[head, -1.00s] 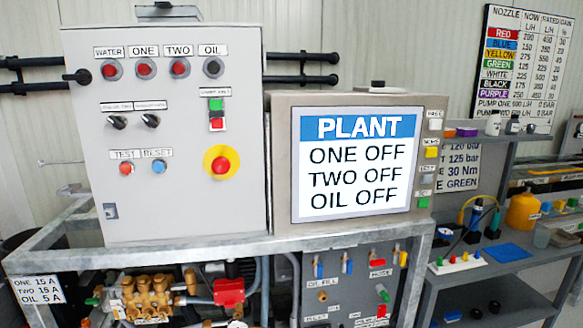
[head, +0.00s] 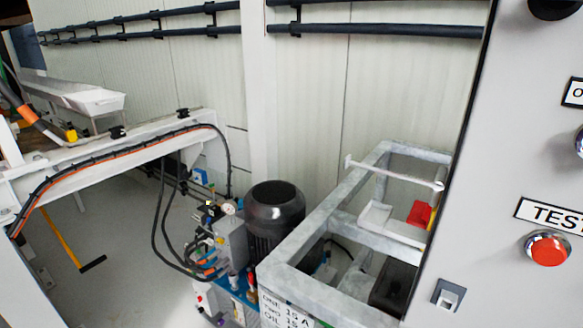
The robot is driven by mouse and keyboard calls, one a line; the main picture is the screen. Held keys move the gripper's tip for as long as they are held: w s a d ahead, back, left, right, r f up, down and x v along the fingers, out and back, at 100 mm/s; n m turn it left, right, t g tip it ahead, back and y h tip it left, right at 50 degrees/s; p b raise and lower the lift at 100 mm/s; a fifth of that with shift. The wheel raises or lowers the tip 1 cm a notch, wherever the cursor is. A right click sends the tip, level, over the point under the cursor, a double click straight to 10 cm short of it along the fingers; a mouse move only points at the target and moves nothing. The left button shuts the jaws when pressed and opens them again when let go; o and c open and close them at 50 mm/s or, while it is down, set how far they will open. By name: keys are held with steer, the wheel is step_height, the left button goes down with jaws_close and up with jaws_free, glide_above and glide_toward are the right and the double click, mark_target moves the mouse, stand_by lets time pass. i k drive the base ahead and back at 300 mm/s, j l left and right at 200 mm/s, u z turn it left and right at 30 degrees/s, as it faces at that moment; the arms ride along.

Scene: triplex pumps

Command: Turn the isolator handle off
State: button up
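The grey control cabinet (head: 500,190) fills the right side of the head view. A rounded black part (head: 553,7) is cut off by the top edge, near the cabinet's upper left; by its place it looks like the isolator handle. Only its lower portion shows, so I cannot tell its angle. Below it are a cropped label, a partly visible knob (head: 579,143) and the red TEST button (head: 547,248). A small latch (head: 448,295) sits low on the cabinet front. My gripper is not in view.
A galvanised frame (head: 310,275) stands left of the cabinet, with a thin bar (head: 395,172) above it. A black motor (head: 275,215) and hoses stand beside it. A white beam with cables (head: 110,165) crosses the left. Black pipes (head: 370,31) run along the wall.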

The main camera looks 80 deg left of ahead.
mark_target(419, 216)
steer(key=u, duration=1.4)
steer(key=j+u, duration=0.2)
steer(key=j, duration=0.35)
steer(key=i+j+u, duration=0.2)
steer(key=j, duration=0.4)
steer(key=j+u, duration=0.25)
steer(key=j, duration=0.3)
